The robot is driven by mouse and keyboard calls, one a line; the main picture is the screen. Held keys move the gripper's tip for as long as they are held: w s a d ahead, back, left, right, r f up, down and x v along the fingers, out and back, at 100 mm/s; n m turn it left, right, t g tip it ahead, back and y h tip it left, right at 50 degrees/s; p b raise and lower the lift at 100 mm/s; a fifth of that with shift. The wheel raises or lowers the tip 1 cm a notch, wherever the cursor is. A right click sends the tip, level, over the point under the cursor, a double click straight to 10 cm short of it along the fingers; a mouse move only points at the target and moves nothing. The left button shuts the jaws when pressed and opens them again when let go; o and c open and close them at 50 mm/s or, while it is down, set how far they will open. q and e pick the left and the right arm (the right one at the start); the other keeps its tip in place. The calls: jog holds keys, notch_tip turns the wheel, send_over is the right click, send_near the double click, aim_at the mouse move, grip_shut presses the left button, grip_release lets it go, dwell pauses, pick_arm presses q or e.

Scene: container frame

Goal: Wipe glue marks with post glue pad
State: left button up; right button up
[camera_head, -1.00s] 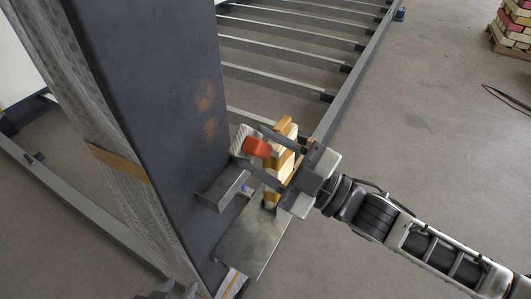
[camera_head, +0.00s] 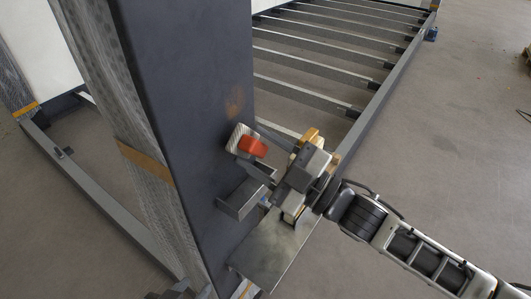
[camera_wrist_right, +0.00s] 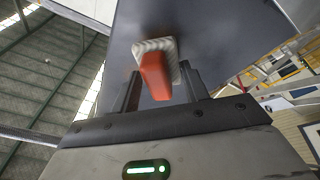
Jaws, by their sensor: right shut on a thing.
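The glue pad (camera_head: 237,136) is a pale striped block with a red-orange handle (camera_head: 252,146). My right gripper (camera_head: 258,153) is shut on the handle, with the pad against or very near the post's dark face (camera_head: 190,130). The right wrist view shows the pad (camera_wrist_right: 152,45) and handle (camera_wrist_right: 155,78) between the fingers. A faint orange glue mark (camera_head: 235,103) shows on the post just above the pad. The surface behind the pad is hidden.
A metal bracket (camera_head: 240,199) juts from the post below the pad. A grey metal plate (camera_head: 268,258) lies below my right gripper, with yellowish pieces (camera_head: 309,136) partly hidden behind it. A slatted metal frame (camera_head: 330,70) extends behind.

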pick_arm(q)
jog(key=shift+s+f, duration=0.2)
jog(key=shift+f, duration=0.1)
pick_arm(e)
jog(key=shift+w+a, duration=0.1)
jog(key=shift+a, duration=0.05)
jog(key=shift+w+a, duration=0.4)
jog(key=shift+a, duration=0.2)
dwell(0.4)
pick_arm(q)
jog(key=shift+r, duration=0.1)
